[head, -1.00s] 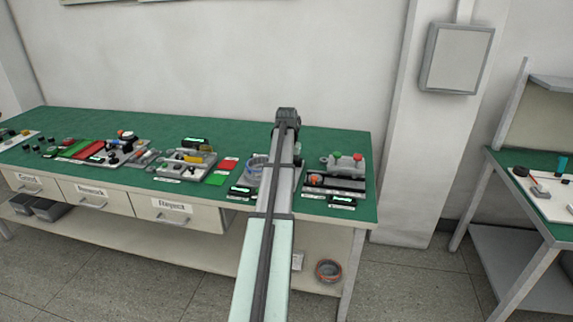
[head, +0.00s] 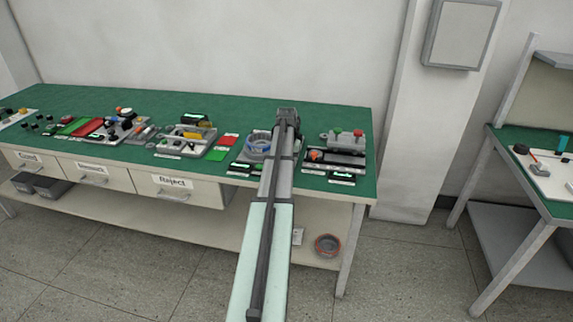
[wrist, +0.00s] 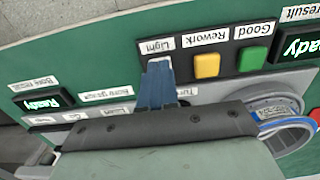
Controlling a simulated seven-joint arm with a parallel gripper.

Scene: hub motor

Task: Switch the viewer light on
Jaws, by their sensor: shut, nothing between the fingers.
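My gripper (wrist: 158,68) is shut, its blue fingers pointing at the black button panel (wrist: 228,72). I cannot tell whether the tips touch the panel. A yellow button (wrist: 207,66) under "Rework" and a green button (wrist: 251,59) under "Good" show to the right. In the head view my gripper is hidden by my arm.
A blue ring part (head: 258,144) sits in a grey fixture beside my arm; it also shows in the wrist view (wrist: 275,112). Lit "Ready" displays (wrist: 40,102) (wrist: 300,45) stand to both sides. A fixture with red and green knobs (head: 345,135) stands right of my arm.

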